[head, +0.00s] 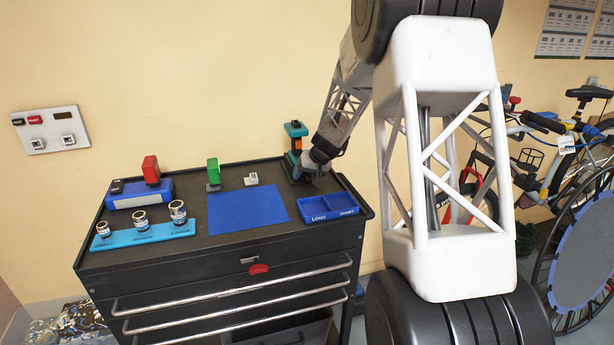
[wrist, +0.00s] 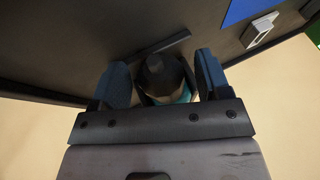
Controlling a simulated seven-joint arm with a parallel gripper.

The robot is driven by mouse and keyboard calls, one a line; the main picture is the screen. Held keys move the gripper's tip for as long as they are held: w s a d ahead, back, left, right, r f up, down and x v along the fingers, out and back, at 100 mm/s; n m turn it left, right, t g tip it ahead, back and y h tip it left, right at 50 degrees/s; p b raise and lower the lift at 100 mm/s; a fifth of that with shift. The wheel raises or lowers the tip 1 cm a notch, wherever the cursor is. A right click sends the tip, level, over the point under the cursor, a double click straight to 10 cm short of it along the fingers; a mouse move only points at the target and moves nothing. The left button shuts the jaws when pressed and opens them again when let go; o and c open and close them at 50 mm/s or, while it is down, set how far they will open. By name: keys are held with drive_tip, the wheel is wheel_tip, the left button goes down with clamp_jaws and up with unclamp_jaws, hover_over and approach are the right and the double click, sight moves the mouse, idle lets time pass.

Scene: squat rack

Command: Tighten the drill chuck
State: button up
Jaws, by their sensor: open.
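The drill (head: 295,130) is teal with an orange part. It stands upright at the back right of the dark tool chest top. My gripper (head: 318,160) is at the drill's right side. In the wrist view, my gripper (wrist: 162,75) is open, with one blue finger on each side of a dark round part, which looks like the drill chuck (wrist: 163,72). Some teal shows beside the dark part. A narrow gap shows on each side, wider on the right; I cannot tell whether either finger touches. My gripper hides part of the drill in the head view.
On the chest (head: 190,255) lie a blue mat (head: 245,208), a blue divided tray (head: 327,209), a teal socket holder (head: 140,236), a blue case (head: 138,194), a green-topped item (head: 213,172) and a small pale item (head: 251,179). The wall stands close behind.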

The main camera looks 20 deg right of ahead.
drive_tip(key=shift+c, duration=0.3)
drive_tip(key=c, duration=0.9)
drive_tip(key=shift+o, duration=0.2)
drive_tip(key=shift+d+y, duration=0.1)
drive_tip(key=shift+y, duration=0.5)
drive_tip(key=o, duration=0.9)
drive_tip(key=shift+h, duration=0.5)
